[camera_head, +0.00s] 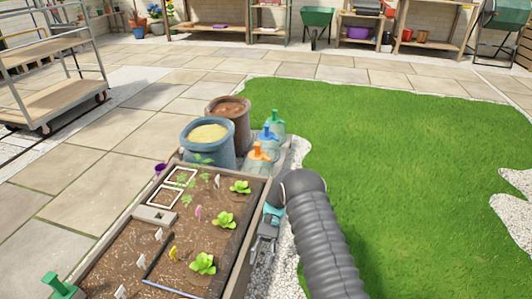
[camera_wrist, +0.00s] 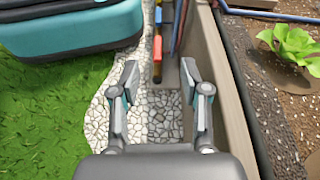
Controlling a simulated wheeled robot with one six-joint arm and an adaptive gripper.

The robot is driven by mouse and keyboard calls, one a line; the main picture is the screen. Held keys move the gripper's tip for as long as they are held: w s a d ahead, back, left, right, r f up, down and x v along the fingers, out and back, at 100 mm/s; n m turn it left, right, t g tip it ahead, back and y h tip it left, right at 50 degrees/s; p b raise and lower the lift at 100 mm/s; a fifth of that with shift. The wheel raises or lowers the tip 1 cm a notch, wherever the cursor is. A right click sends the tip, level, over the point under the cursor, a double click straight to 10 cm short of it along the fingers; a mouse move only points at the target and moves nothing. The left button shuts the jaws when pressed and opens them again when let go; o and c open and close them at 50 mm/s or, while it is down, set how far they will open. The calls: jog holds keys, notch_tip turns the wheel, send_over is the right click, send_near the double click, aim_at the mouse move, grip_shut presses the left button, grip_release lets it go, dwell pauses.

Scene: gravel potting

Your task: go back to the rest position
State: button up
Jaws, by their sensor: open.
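My gripper (camera_wrist: 158,82) is open and empty in the wrist view, with its two fingers spread apart above the pale gravel strip (camera_wrist: 118,100). The raised bed's wooden wall (camera_wrist: 225,75) runs close along its right finger. In the head view my gripper (camera_head: 262,248) hangs at the end of my grey arm, just right of the planting bed's right wall (camera_head: 243,250). The gravel lies between that wall and the lawn.
Soil and lettuces (camera_head: 224,220) fill the bed. A blue-grey barrel (camera_head: 207,150), a brown barrel (camera_head: 236,122) and spray bottles (camera_head: 262,157) stand at its far end. The wide lawn (camera_head: 400,150) is open. A teal and black box (camera_wrist: 75,30) shows in the wrist view.

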jog(key=s+d+r+n+t+h+p, duration=0.15)
jog(key=d+r+t, duration=0.25)
jog(key=r, duration=1.2)
jog(key=s+d+r+t+p, duration=0.15)
jog(key=d+r+t, duration=0.3)
jog(key=r, duration=1.05)
jog(key=s+d+r+t+p, duration=0.1)
jog(key=s+d+r+t, duration=0.2)
jog(key=s+r, duration=0.2)
jog(key=s+d+r+t+h+p, duration=0.1)
jog(key=s+d+r+t+p, duration=0.1)
jog(key=s+r+t, duration=0.2)
jog(key=s+d+r+t+h+p, duration=0.1)
jog(key=s+d+r+t+p, duration=0.1)
jog(key=s+r, duration=0.5)
jog(key=shift+s+d+n+t, duration=0.35)
jog(key=shift+s+d+t, duration=0.5)
jog(key=shift+s+t, duration=0.3)
